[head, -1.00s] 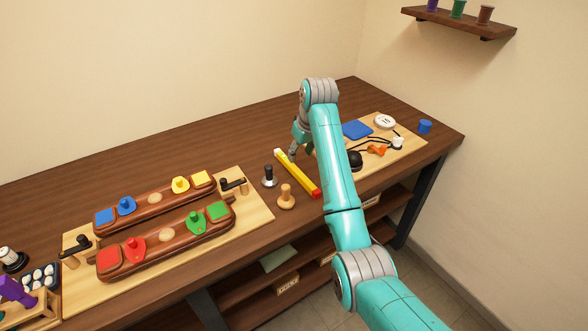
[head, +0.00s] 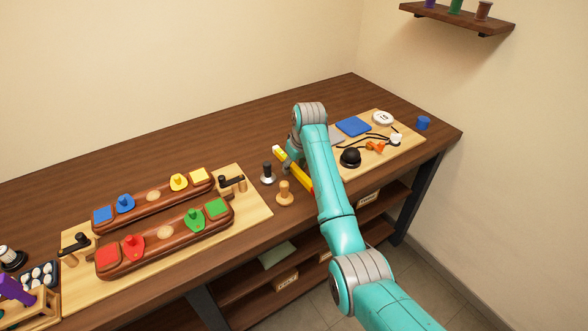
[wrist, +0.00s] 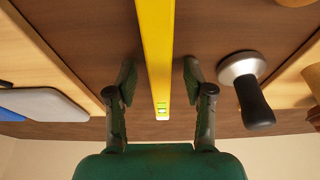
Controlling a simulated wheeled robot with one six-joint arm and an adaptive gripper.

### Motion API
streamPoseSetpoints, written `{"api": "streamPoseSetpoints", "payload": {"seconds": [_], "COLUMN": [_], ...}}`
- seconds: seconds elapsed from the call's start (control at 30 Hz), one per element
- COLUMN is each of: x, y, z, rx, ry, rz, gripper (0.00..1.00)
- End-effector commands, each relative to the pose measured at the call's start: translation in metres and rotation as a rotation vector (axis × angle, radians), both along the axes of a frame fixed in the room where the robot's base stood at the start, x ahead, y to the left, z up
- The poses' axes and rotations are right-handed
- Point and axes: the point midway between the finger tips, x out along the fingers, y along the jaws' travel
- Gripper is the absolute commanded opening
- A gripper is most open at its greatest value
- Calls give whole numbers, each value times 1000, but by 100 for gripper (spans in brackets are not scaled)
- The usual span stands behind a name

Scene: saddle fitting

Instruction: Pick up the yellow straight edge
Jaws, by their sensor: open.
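The yellow straight edge (head: 280,152) lies on the brown workbench, between the saddle board and the board at the right. My arm hides its middle in the head view. In the wrist view the straight edge (wrist: 155,50) runs between my two fingers, with a small green level vial near its end. My gripper (wrist: 158,85) is open, with one finger on each side of the straight edge and a gap on both sides. In the head view the fingers are mostly hidden behind my arm.
A black-handled metal tool (head: 267,173) and a wooden knob-shaped tool (head: 285,193) stand close beside the straight edge. The dark-handled tool (wrist: 248,90) is near my right finger in the wrist view. A board (head: 400,150) with a blue pad lies right. The bench behind is clear.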

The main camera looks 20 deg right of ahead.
Motion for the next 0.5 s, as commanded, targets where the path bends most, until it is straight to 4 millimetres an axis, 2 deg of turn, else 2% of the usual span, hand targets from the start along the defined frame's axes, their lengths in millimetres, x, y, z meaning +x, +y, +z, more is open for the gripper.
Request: {"api": "streamPoseSetpoints", "payload": {"seconds": [0.03, 0.07, 0.2, 0.27, 0.5], "x": [0, 0, 0, 0, 0], "y": [0, 0, 0, 0, 0], "z": [0, 0, 0, 0, 1], "rx": [0, 0, 0, 0, 0], "ry": [0, 0, 0, 0, -1], "rz": [0, 0, 0, 0, 0], "gripper": [52, 47, 12, 0, 0]}}
